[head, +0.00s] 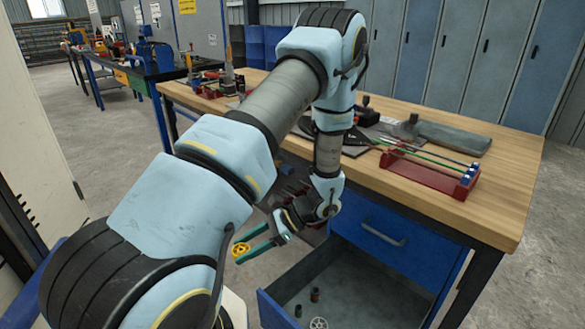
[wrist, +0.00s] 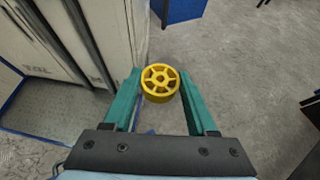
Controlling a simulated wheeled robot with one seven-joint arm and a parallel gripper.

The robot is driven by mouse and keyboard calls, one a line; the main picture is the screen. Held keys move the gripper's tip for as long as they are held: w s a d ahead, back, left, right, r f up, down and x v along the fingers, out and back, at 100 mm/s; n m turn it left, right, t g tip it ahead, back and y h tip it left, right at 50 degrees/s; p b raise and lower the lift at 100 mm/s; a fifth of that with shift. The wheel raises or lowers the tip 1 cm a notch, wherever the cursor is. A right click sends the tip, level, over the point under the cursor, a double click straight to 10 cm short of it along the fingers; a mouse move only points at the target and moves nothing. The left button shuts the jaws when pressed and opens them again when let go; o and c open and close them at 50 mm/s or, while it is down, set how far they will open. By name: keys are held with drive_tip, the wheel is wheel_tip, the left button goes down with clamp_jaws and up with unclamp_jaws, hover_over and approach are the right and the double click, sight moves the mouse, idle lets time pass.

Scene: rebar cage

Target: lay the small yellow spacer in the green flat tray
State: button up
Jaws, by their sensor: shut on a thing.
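My gripper (head: 243,250), with teal fingers, is shut on the small yellow spacer (head: 240,249), a wheel-like ring with spokes. It holds the spacer in the air, to the left of the open drawer and below the bench top. In the wrist view the spacer (wrist: 160,80) sits between the two fingertips, its spoked face towards the camera.
The wooden workbench (head: 510,190) carries a red rack (head: 430,178) with thin rods and a grey-green flat piece (head: 455,138). Its blue drawer (head: 365,278) stands open, with small dark cylinders (head: 315,294) and a pale wheel (head: 318,323) inside. Lockers stand behind.

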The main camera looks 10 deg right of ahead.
drive_tip(key=w+a+m+t+b, duration=0.1)
drive_tip(key=w+t, duration=0.1)
drive_tip(key=w, duration=0.1)
drive_tip(key=w+a+r+m+t+b, duration=0.1)
drive_tip(key=w+a+m, duration=0.1)
drive_tip(key=w, duration=0.1)
drive_tip(key=w+a+r+m+t+b, duration=0.1)
drive_tip(key=w+a+m+t, duration=0.1)
drive_tip(key=w, duration=0.1)
drive_tip(key=shift+a+r+t+h, duration=0.15)
drive_tip(key=shift+t+h, duration=0.15)
drive_tip(key=shift+h, duration=0.1)
drive_tip(key=w+f+m+t+b, duration=0.1)
drive_tip(key=b, duration=0.1)
drive_tip(key=w+a+f+m+t+h+b, duration=0.1)
drive_tip(key=w+f+b, duration=0.1)
drive_tip(key=b, duration=0.1)
drive_tip(key=shift+f+m, duration=0.2)
drive_tip(key=shift+m, duration=0.1)
wheel_tip(320, 180, down, 6)
drive_tip(key=b, duration=0.5)
drive_tip(key=shift+w+f+m+t+h, duration=0.2)
drive_tip(key=shift+w+m+t+h, duration=0.1)
drive_tip(key=shift+w+m+t, duration=0.15)
drive_tip(key=p, duration=0.2)
drive_tip(key=shift+p, duration=0.4)
drive_tip(key=shift+s+r+p, duration=0.1)
drive_tip(key=shift+p, duration=0.35)
